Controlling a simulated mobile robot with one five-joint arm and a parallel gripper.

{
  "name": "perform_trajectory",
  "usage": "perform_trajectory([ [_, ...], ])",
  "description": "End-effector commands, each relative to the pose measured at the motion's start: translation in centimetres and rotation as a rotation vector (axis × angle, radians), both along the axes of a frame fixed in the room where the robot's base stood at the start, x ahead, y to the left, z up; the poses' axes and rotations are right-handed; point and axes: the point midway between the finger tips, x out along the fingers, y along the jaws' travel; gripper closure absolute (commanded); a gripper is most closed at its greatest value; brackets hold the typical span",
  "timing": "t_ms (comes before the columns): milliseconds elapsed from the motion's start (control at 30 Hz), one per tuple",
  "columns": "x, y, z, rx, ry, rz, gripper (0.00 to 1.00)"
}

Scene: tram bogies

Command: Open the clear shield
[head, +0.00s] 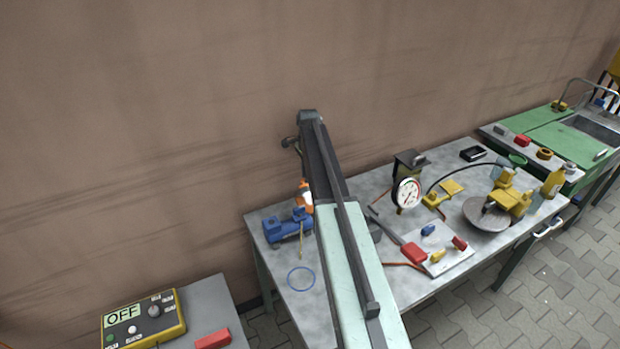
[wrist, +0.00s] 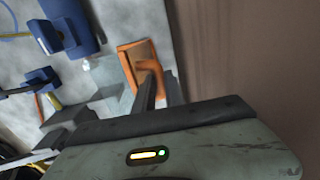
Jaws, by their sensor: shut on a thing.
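My gripper (wrist: 150,88) is shut on an orange handle (wrist: 150,66) in the wrist view. The handle stands out from an orange plate (wrist: 127,58). A pale, see-through patch (wrist: 104,72) lies just left of the orange plate and seems to be the clear shield; its edges are faint, so I cannot tell how far it is open. In the head view, an orange and white part (head: 305,197) shows beside my arm, near the wall. My arm hides most of that spot and the gripper's fingertips there.
A blue vise-like device (head: 288,226) stands left of my arm on the grey bench (head: 275,262). A blue ring (head: 301,278) lies in front of it. A dial gauge (head: 406,193) and a yellow device (head: 512,197) stand to the right. A brown wall rises close behind.

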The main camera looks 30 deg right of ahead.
Motion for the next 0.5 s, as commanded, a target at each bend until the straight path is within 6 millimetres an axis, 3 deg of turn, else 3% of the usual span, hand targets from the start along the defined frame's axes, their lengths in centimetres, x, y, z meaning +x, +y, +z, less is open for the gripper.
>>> perform_trajectory([
  [500,1.23,0.34,-0.33,0.002,-0.009,0.005,1.00],
])
